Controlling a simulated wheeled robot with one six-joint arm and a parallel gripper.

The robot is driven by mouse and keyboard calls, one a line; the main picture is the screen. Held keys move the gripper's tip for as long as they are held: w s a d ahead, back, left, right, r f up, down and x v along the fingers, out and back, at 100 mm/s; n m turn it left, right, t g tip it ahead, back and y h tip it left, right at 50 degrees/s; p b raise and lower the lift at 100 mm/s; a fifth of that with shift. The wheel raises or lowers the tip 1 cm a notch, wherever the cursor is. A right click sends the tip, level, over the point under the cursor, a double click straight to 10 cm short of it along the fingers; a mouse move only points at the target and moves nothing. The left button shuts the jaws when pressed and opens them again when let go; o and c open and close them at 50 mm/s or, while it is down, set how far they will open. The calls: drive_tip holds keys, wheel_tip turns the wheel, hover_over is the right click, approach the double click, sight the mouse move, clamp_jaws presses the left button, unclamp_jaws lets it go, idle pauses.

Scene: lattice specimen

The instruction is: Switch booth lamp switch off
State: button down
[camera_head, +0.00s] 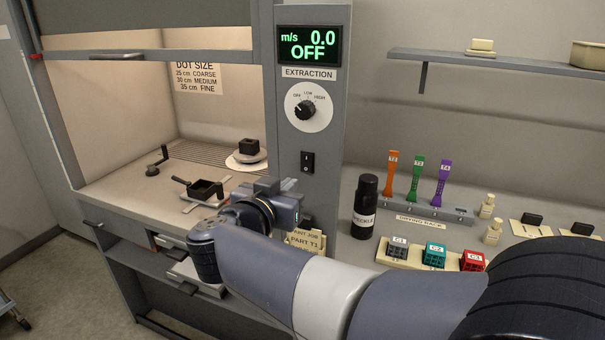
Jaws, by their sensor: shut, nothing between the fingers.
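A small black rocker switch (307,162), unlabelled in this view, sits on the grey post of the booth, below the round extraction dial (307,108). I take it for the booth lamp switch; its on or off position is too small to tell. My gripper (303,220) is shut and empty, below the switch and in front of the lower post, apparently apart from the switch. My wrist and forearm hide part of the post's foot and the booth's front edge. The booth interior (145,120) looks warmly lit.
A display (308,46) reads 0.0 OFF. Inside the booth are a turntable (246,160) with a dark block and a black tray (205,190). A black bottle (365,206), a drying rack (425,210) and coloured blocks (434,254) stand right of the post.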

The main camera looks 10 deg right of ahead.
sight(308, 169)
drive_tip(key=x, duration=0.8)
drive_tip(key=shift+w+d+f+t+h+b, duration=0.1)
drive_tip(key=shift+f+t+h+b, duration=0.25)
drive_tip(key=shift+b, duration=0.35)
drive_tip(key=shift+r, duration=0.25)
drive_tip(key=shift+p, duration=0.3)
